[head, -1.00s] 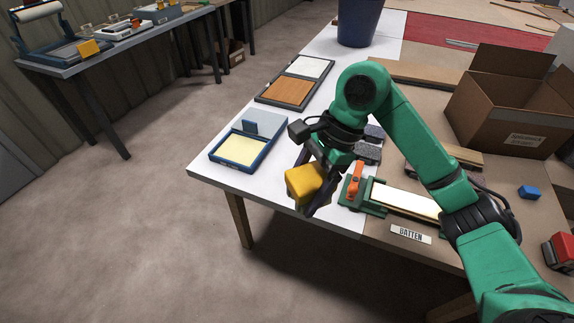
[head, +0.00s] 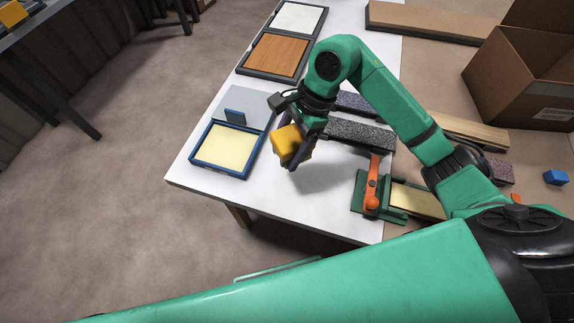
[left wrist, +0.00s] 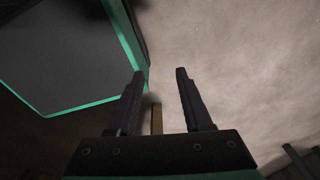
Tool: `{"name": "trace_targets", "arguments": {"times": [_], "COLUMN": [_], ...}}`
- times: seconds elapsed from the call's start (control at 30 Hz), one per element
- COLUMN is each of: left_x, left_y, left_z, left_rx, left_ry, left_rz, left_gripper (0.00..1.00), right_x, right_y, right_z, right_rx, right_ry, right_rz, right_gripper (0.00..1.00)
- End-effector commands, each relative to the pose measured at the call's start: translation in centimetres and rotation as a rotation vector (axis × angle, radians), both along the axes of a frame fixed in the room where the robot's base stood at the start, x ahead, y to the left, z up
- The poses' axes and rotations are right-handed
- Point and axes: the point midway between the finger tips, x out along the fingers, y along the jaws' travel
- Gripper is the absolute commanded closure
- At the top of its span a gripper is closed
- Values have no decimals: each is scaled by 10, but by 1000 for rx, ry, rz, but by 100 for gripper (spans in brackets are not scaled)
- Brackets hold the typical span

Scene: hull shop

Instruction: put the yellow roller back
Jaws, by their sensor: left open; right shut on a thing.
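The yellow roller (head: 287,143) is a blocky yellow thing in my right gripper (head: 299,158). That gripper is shut on it and holds it tilted above the white end of the table, just right of the blue-framed tray (head: 228,172). The tray holds a pale yellow pad, with a grey flat part behind it. A small blue upright bracket (head: 235,117) stands at the join of the two. The fingers partly hide the roller. My left gripper (left wrist: 158,76) shows in the left wrist view, open and empty, with floor behind it.
A green fixture (head: 359,204) with an orange lever lies right of the roller. Dark speckled bars (head: 362,133) lie behind the gripper. A framed board with orange-brown and white panels (head: 279,55) is farther back. A cardboard box (head: 520,80) stands at right.

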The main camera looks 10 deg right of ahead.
Motion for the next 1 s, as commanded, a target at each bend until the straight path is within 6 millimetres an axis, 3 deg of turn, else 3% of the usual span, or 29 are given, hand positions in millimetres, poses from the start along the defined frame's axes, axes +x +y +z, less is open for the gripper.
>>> {"name": "trace_targets", "arguments": {"times": [0.13,0.4,0.5,0.87,0.9,0.93,1.0], "left_x": [-7,22,21,13,13,12,12], "left_y": [0,-2,-2,-1,-1,-1,-1], "left_z": [8,16,17,10,12,12,12], "left_rx": [0,-4,-3,-3,-3,-2,-2], "left_ry": [11,-36,-35,-22,-21,-20,-19], "left_rz": [-1,-2,-2,0,0,0,0], "left_gripper": [50,50,50,50,50,50,50], "right_x": [-1,1,1,2,2,2,2], "right_y": [1,1,1,0,0,0,0], "right_z": [-44,-94,-109,-117,-115,-115,-115], "right_rx": [4,3,3,0,0,0,0], "right_ry": [7,3,0,-2,-1,-1,-1], "right_rz": [-2,-2,-1,0,1,1,0], "right_gripper": [100,100,100,100,5,0,0]}}
